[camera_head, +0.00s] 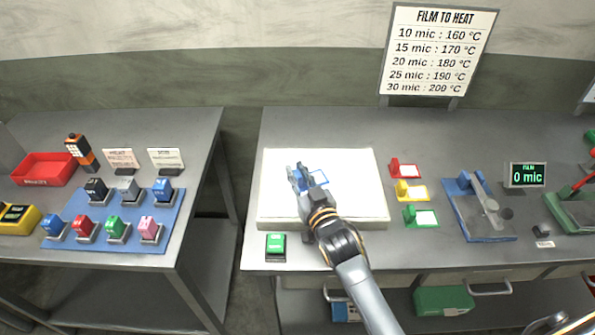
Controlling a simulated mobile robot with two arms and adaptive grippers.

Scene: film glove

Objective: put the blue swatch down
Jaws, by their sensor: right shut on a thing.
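The blue swatch (319,178) has a blue frame around a pale window and shows over the white light panel (355,170) on the middle table. My right gripper (302,178) is shut on it at its left side, and the fingers hide part of the swatch. The swatch is over the middle of the panel; I cannot tell whether it touches the surface. My left gripper is not in view.
Red (405,171), yellow (411,191) and green (420,216) swatches lie in a column right of the panel. A blue-based device (480,210) stands farther right. A green button (276,245) is at the panel's front left. The panel's right part is clear.

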